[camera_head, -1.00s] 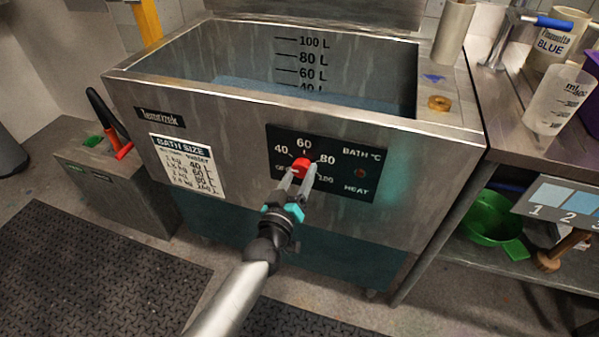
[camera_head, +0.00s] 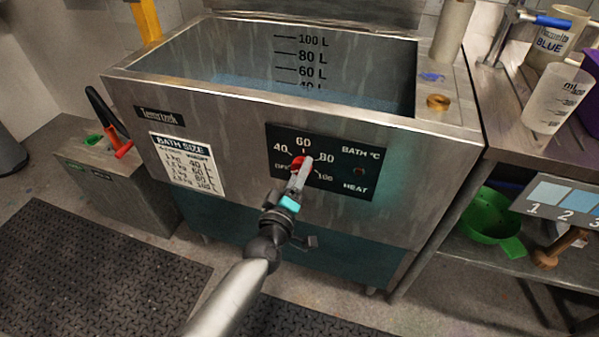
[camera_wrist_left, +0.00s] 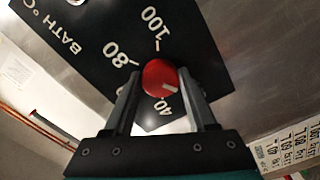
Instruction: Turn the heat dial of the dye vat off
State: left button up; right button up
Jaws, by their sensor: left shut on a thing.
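The dye vat (camera_head: 230,115) is a steel tub with a dark control panel (camera_head: 345,183) on its front. The red heat dial (camera_head: 297,163) sits among the marks OFF, 40, 60, 80 and 100. My left gripper (camera_head: 302,170) is shut on the dial, partly covering it in the head view. In the left wrist view, the fingers of my gripper (camera_wrist_left: 160,92) flank the round red dial (camera_wrist_left: 158,72). Its white line lies at the lower right of its face, near the 40; the exact setting is unclear. My right gripper is not in view.
A small dark reddish lamp (camera_head: 360,172) is on the panel. A bath-size chart (camera_head: 187,165) is left of it. A grey box with a red-handled lever (camera_head: 122,151) stands at left. At right, a steel bench (camera_head: 505,125) holds jugs, with a green colander (camera_head: 488,216) below.

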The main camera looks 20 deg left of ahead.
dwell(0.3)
pick_arm(q)
jog(key=o, duration=1.2)
jog(key=shift+o, duration=0.9)
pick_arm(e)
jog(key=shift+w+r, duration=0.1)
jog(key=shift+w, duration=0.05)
pick_arm(q)
jog(key=s+p, duration=0.3)
jog(key=s, duration=1.2)
jog(key=shift+s+a, duration=0.15)
jog(key=shift+a, duration=0.1)
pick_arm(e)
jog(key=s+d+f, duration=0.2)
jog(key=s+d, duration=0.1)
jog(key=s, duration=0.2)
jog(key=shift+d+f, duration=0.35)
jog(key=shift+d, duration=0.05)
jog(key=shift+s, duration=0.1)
